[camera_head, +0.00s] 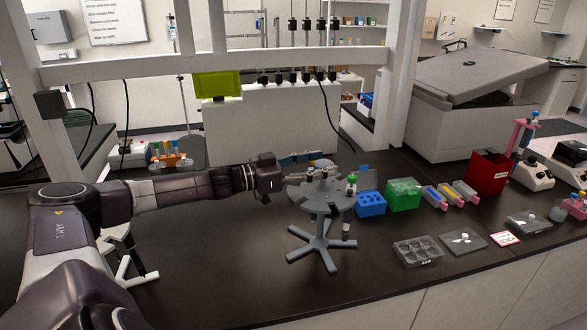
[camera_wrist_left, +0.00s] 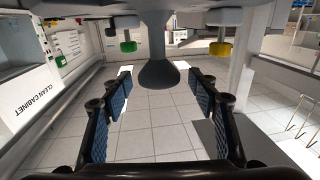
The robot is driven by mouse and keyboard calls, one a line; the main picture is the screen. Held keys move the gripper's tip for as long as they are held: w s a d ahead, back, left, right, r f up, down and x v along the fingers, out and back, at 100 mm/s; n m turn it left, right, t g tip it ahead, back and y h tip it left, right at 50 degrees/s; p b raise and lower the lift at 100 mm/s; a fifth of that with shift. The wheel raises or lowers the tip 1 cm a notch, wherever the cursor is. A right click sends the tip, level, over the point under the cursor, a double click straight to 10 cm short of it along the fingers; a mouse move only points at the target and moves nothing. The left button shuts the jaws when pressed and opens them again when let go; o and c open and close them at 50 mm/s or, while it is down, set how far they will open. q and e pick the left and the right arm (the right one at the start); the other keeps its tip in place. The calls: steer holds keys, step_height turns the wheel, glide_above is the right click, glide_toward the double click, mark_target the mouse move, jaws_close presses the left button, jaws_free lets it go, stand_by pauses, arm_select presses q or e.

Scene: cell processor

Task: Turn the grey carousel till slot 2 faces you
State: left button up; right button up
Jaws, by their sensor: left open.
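The grey carousel (camera_head: 318,200) stands on the black bench on a splayed-leg base, at the centre of the head view. My left gripper (camera_head: 302,169) reaches in from the left at the carousel's top. In the left wrist view its two blue-padded fingers (camera_wrist_left: 160,90) are spread apart. A grey rounded tab (camera_wrist_left: 158,72) lies between them, with clear gaps on both sides. A green cap (camera_wrist_left: 128,45) and a yellow cap (camera_wrist_left: 220,47) show beyond. Slot numbers are too small to read. My right gripper is out of view.
A blue rack (camera_head: 370,204) and a green rack (camera_head: 404,194) stand close to the carousel's right. A clear well plate (camera_head: 418,250) and a grey tray (camera_head: 461,241) lie at the front right. The bench in front of the carousel is clear.

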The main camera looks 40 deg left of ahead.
arm_select(q)
steer(key=v, duration=1)
steer(key=shift+s+a, duration=0.2)
steer(key=shift+s, duration=0.1)
steer(key=shift+r, duration=0.1)
stand_by(0.3)
